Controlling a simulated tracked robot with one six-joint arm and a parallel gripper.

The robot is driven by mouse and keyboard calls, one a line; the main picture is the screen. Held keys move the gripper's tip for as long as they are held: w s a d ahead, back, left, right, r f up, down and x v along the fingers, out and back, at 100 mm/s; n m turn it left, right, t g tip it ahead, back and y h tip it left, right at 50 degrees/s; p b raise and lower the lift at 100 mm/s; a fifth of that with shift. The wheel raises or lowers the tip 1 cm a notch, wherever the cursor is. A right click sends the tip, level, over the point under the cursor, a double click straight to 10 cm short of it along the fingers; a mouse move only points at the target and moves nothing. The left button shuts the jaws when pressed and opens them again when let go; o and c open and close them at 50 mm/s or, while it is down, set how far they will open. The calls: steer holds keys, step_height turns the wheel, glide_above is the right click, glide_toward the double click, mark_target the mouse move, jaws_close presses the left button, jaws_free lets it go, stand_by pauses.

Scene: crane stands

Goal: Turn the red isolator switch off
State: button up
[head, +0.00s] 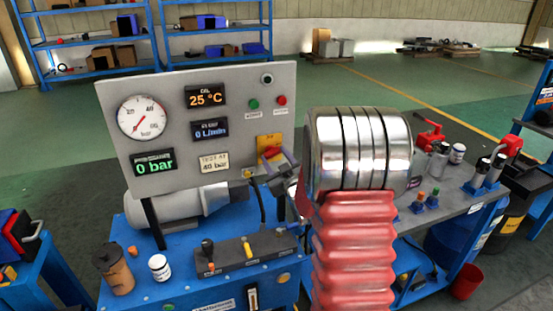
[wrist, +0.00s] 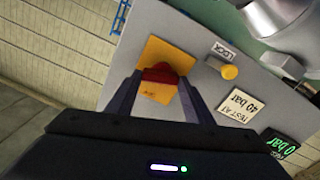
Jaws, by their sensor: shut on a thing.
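The red isolator switch (wrist: 160,72) sits on a yellow plate (wrist: 178,52) on the grey panel in the wrist view. My gripper (wrist: 160,79) has its two dark fingers on either side of the red handle, closed on it. In the head view the switch (head: 270,153) shows in small part on its yellow plate (head: 268,140), at the lower right of the panel. My gripper (head: 279,165) reaches it from the right and covers part of it. The handle's exact angle and any position marks are hard to read.
The grey panel (head: 170,180) carries a gauge (head: 141,117), displays, and green and red buttons. Levers (head: 248,250), a brown bottle (head: 114,268) and a white jar (head: 159,267) stand on the blue bench below.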

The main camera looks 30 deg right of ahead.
steer(key=n, duration=0.7)
steer(key=shift+a, duration=0.2)
steer(key=n, duration=0.5)
steer(key=shift+a+f, duration=0.1)
steer(key=shift+f+n, duration=0.1)
steer(key=shift+n, duration=1.1)
steer(key=shift+a, duration=0.1)
steer(key=o, duration=0.7)
steer(key=shift+w, duration=0.1)
steer(key=o, duration=0.4)
steer(key=shift+c, duration=0.2)
